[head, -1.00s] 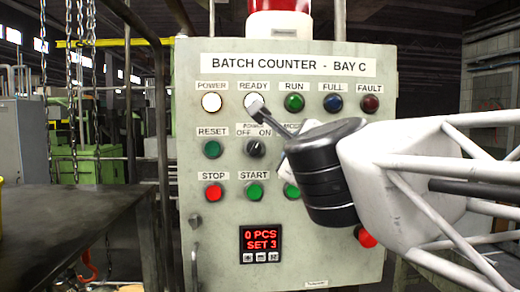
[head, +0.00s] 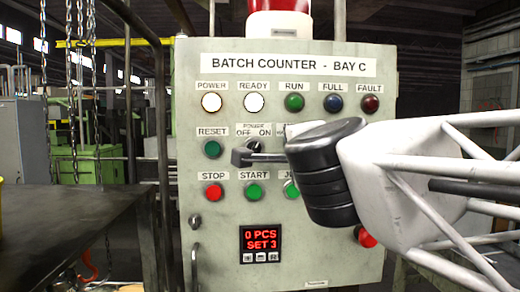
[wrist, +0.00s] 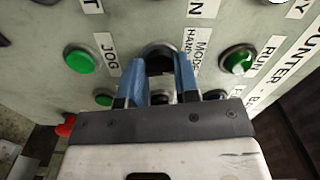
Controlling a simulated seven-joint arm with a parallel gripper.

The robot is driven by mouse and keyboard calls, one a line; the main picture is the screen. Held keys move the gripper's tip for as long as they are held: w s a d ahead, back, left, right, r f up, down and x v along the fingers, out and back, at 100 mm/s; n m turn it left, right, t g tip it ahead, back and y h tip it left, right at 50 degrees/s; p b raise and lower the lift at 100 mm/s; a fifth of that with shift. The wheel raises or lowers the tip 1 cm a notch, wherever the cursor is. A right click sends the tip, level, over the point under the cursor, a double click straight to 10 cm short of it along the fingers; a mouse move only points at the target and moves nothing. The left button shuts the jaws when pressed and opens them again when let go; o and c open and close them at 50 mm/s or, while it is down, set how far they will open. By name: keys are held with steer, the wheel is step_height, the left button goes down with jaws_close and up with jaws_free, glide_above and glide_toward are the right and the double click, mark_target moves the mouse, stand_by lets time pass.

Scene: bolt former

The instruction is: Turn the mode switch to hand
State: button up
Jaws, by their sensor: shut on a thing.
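The mode switch (wrist: 160,56) is a black knob on the grey-green panel, under a MODE label (wrist: 200,48) where HAND can be read. In the wrist view it sits between the two blue fingers of my gripper (wrist: 160,72), which are shut on it. The fingers hide much of the knob, so I cannot tell which position it points to. In the head view my gripper's dark bar (head: 255,157) reaches left across the power switch, and my wrist hides the mode switch.
The panel (head: 215,265) carries a green reset button (head: 212,149), a red stop button (head: 214,192) and a green start button (head: 254,192) close by. The power lamp (head: 211,102) and ready lamp (head: 254,102) glow white. The display (head: 261,244) reads 0 PCS, SET 3.

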steer(key=shift+n, duration=1.9)
steer(key=o, duration=0.9)
steer(key=shift+s, duration=0.1)
steer(key=shift+s, duration=3.8)
steer(key=shift+f, duration=0.1)
